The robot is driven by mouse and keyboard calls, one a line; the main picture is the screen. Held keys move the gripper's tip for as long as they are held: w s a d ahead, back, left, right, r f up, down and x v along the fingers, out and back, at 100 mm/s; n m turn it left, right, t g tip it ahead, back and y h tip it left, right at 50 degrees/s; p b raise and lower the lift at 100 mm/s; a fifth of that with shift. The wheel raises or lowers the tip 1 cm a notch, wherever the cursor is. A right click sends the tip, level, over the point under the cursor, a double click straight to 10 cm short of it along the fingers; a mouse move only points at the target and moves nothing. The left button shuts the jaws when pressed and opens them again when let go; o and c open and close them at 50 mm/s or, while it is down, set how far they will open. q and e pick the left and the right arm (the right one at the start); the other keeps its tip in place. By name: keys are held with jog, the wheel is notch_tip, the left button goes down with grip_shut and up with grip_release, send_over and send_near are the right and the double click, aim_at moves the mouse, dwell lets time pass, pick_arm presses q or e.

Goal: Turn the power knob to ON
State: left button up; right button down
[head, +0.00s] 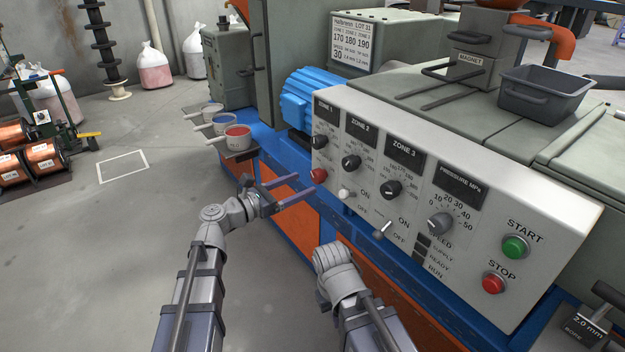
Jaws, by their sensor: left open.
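The grey control panel (455,215) slopes across the middle and right. At its left end are a red knob (318,174) and a white knob (345,194), with ON and OFF printed right of the white one. A toggle lever (382,230) beside another ON and OFF stands further right. I cannot read which control is labelled power. My left gripper (306,184) is open and empty, its two fingers pointing at the panel's left end near the red knob. I cannot tell whether they touch it. My right arm reaches below the panel; its gripper does not show.
Small cups on a bracket (240,154) stand left of the machine. Grey floor on the left is open.

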aim_at(314, 178)
pick_arm(q)
jog(key=shift+x, duration=2.4)
grip_shut()
